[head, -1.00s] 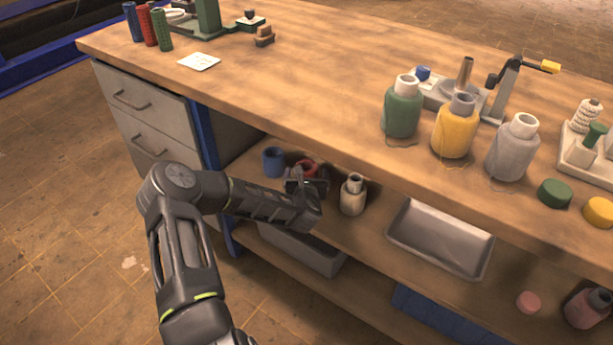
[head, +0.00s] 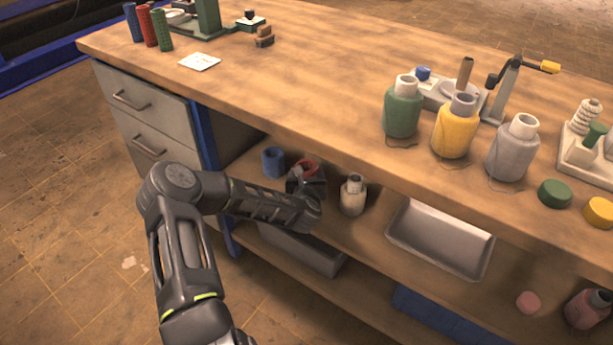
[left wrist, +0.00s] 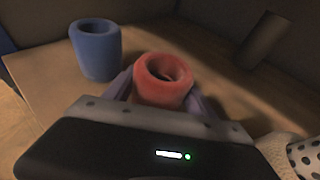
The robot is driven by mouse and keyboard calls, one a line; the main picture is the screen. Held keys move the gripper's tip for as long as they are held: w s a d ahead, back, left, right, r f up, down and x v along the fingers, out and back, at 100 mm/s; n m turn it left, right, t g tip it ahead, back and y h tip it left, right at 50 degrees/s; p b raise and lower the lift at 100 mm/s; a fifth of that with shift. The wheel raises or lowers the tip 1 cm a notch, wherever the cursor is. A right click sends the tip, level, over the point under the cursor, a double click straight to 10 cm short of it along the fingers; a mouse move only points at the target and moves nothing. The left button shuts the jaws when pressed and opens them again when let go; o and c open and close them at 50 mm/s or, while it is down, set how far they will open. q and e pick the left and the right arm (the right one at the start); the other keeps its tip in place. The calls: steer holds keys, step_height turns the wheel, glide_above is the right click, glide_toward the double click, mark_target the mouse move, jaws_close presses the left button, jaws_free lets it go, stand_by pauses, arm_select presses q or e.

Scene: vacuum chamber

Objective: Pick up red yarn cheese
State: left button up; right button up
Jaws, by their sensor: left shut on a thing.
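The red yarn cheese (left wrist: 162,82) is a short red cylinder with a hollow top. It stands upright on the shelf under the bench top, and its red rim shows in the head view (head: 309,165), partly hidden by my gripper. My left gripper (head: 308,177) reaches in under the bench edge. Its fingers lie on both sides of the red cylinder in the left wrist view (left wrist: 160,92), shut on it. I cannot tell whether it is lifted. My right gripper is not in view.
A blue hollow cylinder (head: 273,162) stands just left of the red one. A cream bottle (head: 353,195) stands close on the right. The bench top (head: 300,100) overhangs the shelf. A grey tray (head: 440,238) lies further right.

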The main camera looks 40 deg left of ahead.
arm_select(q)
steer(key=shift+c, duration=1.4)
steer(key=shift+r, duration=0.1)
